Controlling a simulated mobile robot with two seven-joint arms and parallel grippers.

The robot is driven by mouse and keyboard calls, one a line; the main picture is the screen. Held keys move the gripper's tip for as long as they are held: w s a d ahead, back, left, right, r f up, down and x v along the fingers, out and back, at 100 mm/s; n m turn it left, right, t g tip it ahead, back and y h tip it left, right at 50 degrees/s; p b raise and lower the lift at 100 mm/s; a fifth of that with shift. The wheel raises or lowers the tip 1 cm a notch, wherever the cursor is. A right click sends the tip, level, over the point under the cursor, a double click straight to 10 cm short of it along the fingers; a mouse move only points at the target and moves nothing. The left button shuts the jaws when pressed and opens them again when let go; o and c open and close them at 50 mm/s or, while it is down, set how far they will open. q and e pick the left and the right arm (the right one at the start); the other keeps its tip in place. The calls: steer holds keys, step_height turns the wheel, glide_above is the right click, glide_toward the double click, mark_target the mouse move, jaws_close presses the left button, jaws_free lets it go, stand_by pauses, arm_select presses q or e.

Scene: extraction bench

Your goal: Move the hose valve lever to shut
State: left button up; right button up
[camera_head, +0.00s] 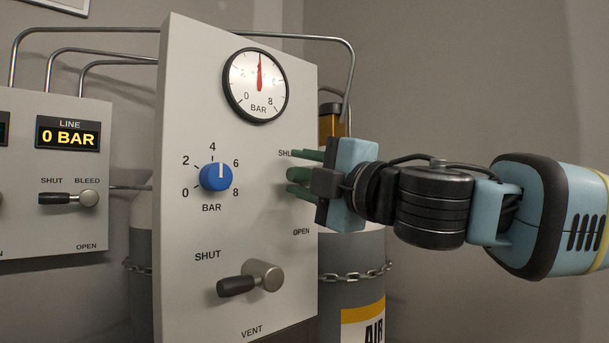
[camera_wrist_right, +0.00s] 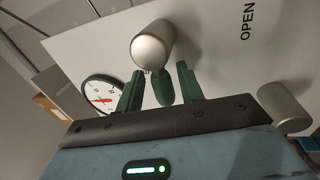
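The hose valve is on the right side of the light grey panel, between the SHUT and OPEN labels, mostly hidden by my right gripper in the head view. In the right wrist view its rounded silver hub (camera_wrist_right: 152,46) shows, with a dark green lever grip (camera_wrist_right: 162,88) extending from it toward my gripper. My right gripper (camera_head: 299,172) has its green fingers pointing at the panel. In the wrist view the gripper (camera_wrist_right: 160,92) is open, with one finger on each side of the lever grip and gaps showing. My left gripper is not in view.
The panel (camera_head: 180,110) also carries a pressure gauge (camera_head: 255,85), a blue knob (camera_head: 215,177) and a SHUT/VENT lever (camera_head: 252,279) below. A second panel with a LINE display (camera_head: 68,135) stands left. A chained AIR cylinder (camera_head: 352,296) is behind.

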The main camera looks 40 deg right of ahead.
steer(key=shift+o, duration=0.2)
steer(key=shift+s+f, duration=0.1)
steer(key=shift+s, duration=0.2)
steer(key=p+v, duration=0.1)
steer(key=v, duration=0.6)
steer(key=shift+s, duration=0.1)
stand_by(0.4)
